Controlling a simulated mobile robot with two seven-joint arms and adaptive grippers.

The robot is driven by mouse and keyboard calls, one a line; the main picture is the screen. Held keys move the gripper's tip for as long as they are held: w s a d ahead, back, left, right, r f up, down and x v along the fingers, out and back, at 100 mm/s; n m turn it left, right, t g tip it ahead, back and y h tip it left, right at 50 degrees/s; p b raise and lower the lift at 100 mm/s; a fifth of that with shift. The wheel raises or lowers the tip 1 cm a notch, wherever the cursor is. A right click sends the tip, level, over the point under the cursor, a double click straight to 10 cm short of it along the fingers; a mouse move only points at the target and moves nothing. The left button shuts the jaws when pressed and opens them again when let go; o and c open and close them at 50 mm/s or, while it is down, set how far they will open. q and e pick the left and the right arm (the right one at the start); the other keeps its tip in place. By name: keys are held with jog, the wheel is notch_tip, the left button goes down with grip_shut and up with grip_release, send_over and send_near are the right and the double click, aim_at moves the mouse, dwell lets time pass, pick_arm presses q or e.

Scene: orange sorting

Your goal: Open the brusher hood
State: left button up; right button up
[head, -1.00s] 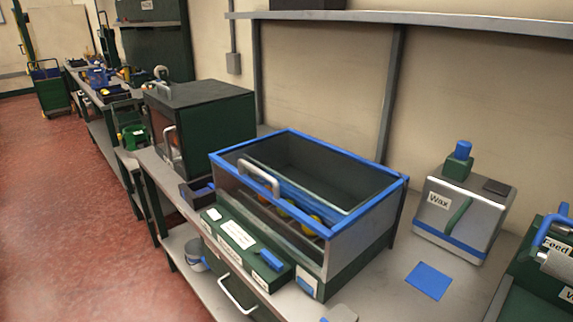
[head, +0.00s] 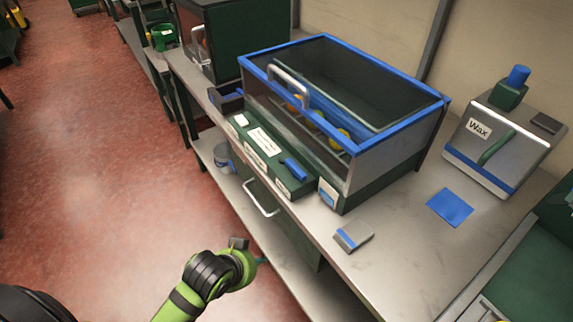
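The brusher (head: 330,130) stands on the bench in the head view, with a dark green base and a blue-rimmed, see-through upper box. Its hood appears to lie flat, with the pale metal handle (head: 290,82) along the front-left rim. Yellow-orange fruit (head: 342,136) shows through the clear front. My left arm comes in at the bottom left, and its end (head: 240,254) is in front of and below the brusher, well apart from the handle. Whether its fingers are open or shut cannot be seen. My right gripper is not in view.
A labelled panel with a blue switch (head: 293,169) runs along the brusher's front. A drawer handle (head: 261,199) sticks out below. A wax unit (head: 505,140), a blue square (head: 450,207) and a small grey-blue block (head: 353,235) are to the right. Red floor is clear at left.

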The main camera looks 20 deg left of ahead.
pick_arm(q)
jog(key=w+d+r+m+t+h, duration=0.2)
jog(key=w+r+m+t, duration=0.6)
jog(key=w+r, duration=0.95)
jog(key=m+t+h, duration=0.1)
jog(key=m+h, duration=0.1)
jog(key=m, duration=0.7)
send_near(286, 80)
jog(key=w+f, duration=0.1)
jog(key=w, duration=0.4)
jog(key=shift+d+p+x, duration=0.2)
jog(key=shift+p+x, duration=0.25)
jog(key=shift+x, duration=1.1)
jog(key=shift+d+p+x, duration=0.2)
jog(key=shift+p+x, duration=0.25)
jog(key=shift+x, duration=1.1)
jog(key=shift+s+f, duration=0.15)
jog(key=shift+f, duration=0.05)
grip_shut()
